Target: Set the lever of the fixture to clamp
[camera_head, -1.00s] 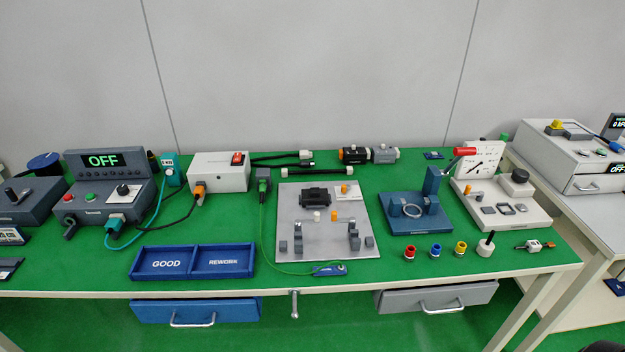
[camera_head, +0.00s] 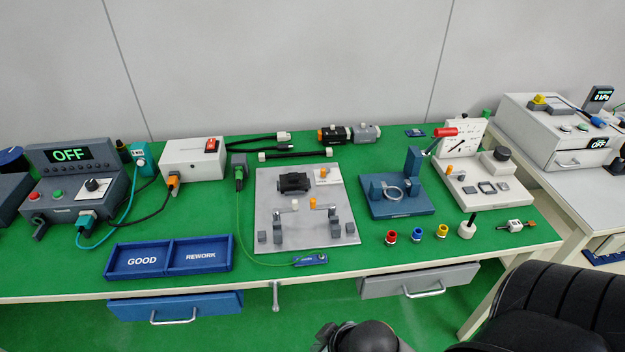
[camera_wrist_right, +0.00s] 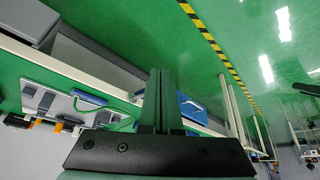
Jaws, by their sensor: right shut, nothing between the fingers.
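The blue fixture (camera_head: 400,207) stands on the right half of the green bench in the head view. It has a flat base, an upright block and a light ring on the base. Its lever has a red handle (camera_head: 445,132) that sticks up and to the right from the top of the block. My right gripper (camera_wrist_right: 160,75) is shut and empty in the right wrist view, in the air by the bench's front edge and away from the fixture. My left gripper is not in view.
A grey plate (camera_head: 300,235) with small clamps lies left of the fixture. Red, blue and yellow rings (camera_head: 417,234) and a white knob piece (camera_head: 467,229) lie in front. A white panel station (camera_head: 485,200) stands close right. A black ribbed seat-like shape (camera_head: 545,310) fills the lower right.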

